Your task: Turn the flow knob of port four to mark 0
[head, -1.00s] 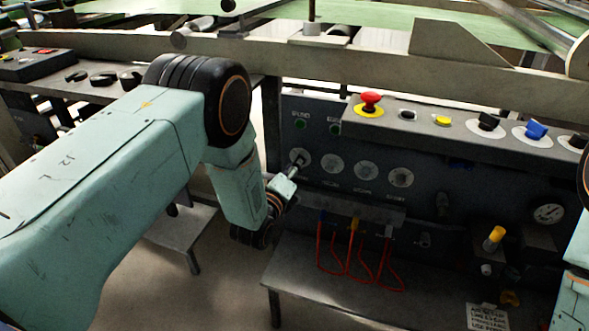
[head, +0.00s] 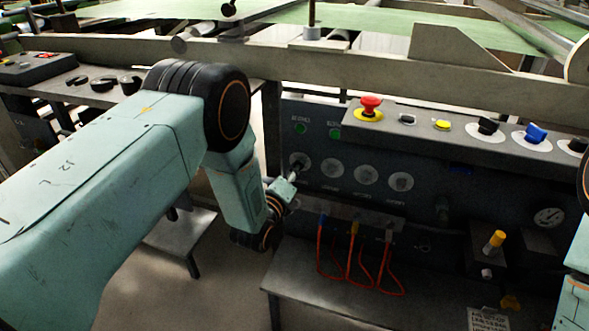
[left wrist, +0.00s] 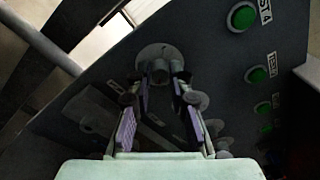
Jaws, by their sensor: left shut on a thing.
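The flow knob (left wrist: 158,72) is a dark round knob on a pale disc, at the left end of a row of several dials on the dark panel in the head view (head: 300,160). My left gripper (left wrist: 160,82) is shut on this knob, with one finger on each side of it. In the head view my left gripper (head: 294,170) reaches the same dial from below and hides part of it. The dial's marks and pointer are too small to read. My right gripper is out of view.
Other dials (head: 366,174) sit to the right. Green buttons (head: 300,128) are above, and a red emergency button (head: 370,104) stands on the ledge. Red hoses (head: 350,258) hang below, over a metal shelf (head: 320,287). A green belt (head: 390,20) runs behind.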

